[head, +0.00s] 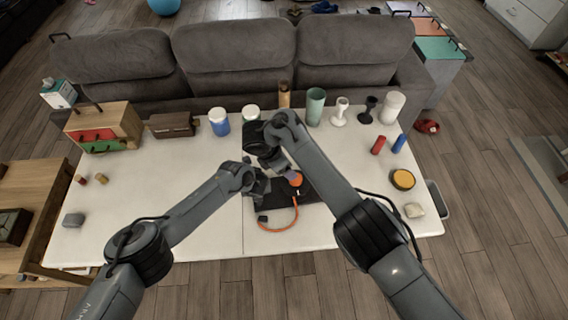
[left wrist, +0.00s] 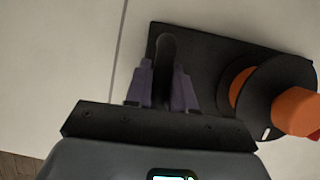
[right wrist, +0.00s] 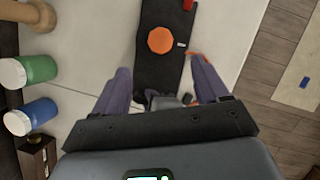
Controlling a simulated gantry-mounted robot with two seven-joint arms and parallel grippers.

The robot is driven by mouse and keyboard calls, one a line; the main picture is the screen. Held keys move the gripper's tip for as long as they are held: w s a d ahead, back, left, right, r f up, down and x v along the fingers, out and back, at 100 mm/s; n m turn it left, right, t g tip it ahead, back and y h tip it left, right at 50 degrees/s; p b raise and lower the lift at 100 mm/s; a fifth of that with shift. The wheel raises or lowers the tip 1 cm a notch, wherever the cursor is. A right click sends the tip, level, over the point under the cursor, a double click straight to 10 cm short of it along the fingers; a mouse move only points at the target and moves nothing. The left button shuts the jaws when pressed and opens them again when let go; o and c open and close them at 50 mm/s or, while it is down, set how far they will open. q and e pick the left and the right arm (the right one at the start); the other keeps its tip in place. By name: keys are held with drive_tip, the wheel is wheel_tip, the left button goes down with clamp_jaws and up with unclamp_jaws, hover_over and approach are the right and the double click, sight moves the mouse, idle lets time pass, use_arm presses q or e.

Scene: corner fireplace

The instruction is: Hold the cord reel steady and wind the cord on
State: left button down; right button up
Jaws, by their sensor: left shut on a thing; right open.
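The cord reel has a black base plate (head: 313,192) on the white table, a black disc (left wrist: 262,95) and an orange knob (left wrist: 297,110). The knob also shows in the right wrist view (right wrist: 161,40). My left gripper (left wrist: 162,75) is shut on a black upright handle (left wrist: 165,50) at one end of the base. An orange cord (head: 292,222) curves from the reel across the table to a dark plug (head: 262,218). My right gripper (right wrist: 162,75) is open and empty above the reel, its fingers spread apart from the knob. My arms partly hide the reel in the head view.
A white-lidded blue jar (head: 219,122), a green cup (head: 315,106) and goblets line the table's back edge. A wooden box (head: 103,126) stands at the left. A yellow-topped round tin (head: 402,179) sits at the right.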

drive_tip(key=w+r+n+t+y, duration=0.25)
drive_tip(key=w+r+n, duration=0.2)
drive_tip(key=w, duration=0.25)
drive_tip(key=n+g+y, duration=0.4)
drive_tip(key=n+y, duration=0.2)
drive_tip(key=n, duration=1.8)
approach(297, 178)
drive_tip(key=x, duration=0.8)
drive_tip(key=shift+w+a+f, duration=0.1)
drive_tip(key=shift+a+f, duration=0.1)
drive_tip(key=shift+f, duration=0.1)
drive_tip(key=shift+c, duration=0.3)
